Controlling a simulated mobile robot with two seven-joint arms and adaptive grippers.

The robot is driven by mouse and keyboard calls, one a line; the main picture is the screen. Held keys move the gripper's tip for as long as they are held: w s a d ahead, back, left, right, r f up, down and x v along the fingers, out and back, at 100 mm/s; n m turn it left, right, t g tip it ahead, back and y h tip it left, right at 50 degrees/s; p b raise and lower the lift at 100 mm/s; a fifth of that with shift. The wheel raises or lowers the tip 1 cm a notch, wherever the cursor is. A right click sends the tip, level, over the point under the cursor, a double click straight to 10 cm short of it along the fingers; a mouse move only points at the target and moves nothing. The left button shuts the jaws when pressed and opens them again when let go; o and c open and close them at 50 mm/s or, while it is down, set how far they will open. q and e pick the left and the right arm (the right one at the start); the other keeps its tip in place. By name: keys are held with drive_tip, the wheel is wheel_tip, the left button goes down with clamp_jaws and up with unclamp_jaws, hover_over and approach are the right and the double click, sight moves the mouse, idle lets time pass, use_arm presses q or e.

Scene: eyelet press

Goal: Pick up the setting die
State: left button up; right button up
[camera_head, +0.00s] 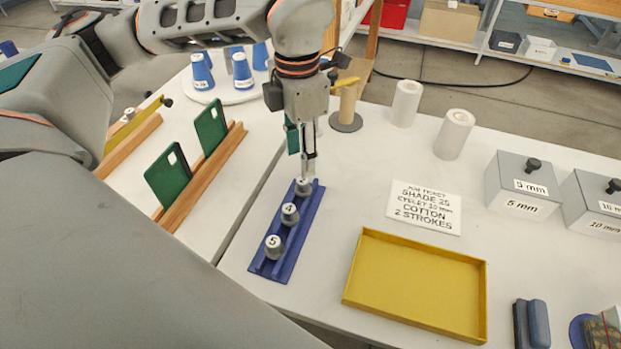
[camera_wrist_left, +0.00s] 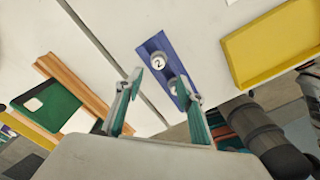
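A blue rack (camera_head: 268,262) on the table holds three grey setting dies in a row. The near die (camera_head: 273,247) is marked 5 and the middle one (camera_head: 289,214) is marked 4. The far die (camera_head: 303,187) shows in the left wrist view (camera_wrist_left: 158,62) with a 2 on top. My left gripper (camera_head: 309,165) points down just above the far end of the rack. In the left wrist view its fingers (camera_wrist_left: 157,84) are apart with nothing between them. The right finger partly hides the rack and another die. My right gripper is not in view.
A yellow tray (camera_head: 345,300) and a job ticket (camera_head: 425,208) lie right of the rack. Two grey boxes (camera_head: 520,190) (camera_head: 595,205) stand further right. Green panels (camera_head: 168,180) stand in a wooden holder (camera_head: 205,180) to the left. White rolls (camera_head: 405,103) stand behind.

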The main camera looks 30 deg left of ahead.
sight(303, 189)
use_arm(q)
wheel_tip(303, 189, down, 3)
drive_tip(key=shift+s+r, duration=0.1)
drive_tip(key=shift+r, duration=0.1)
drive_tip(key=f, duration=0.5)
drive_tip(key=shift+w, duration=0.4)
clamp_jaws()
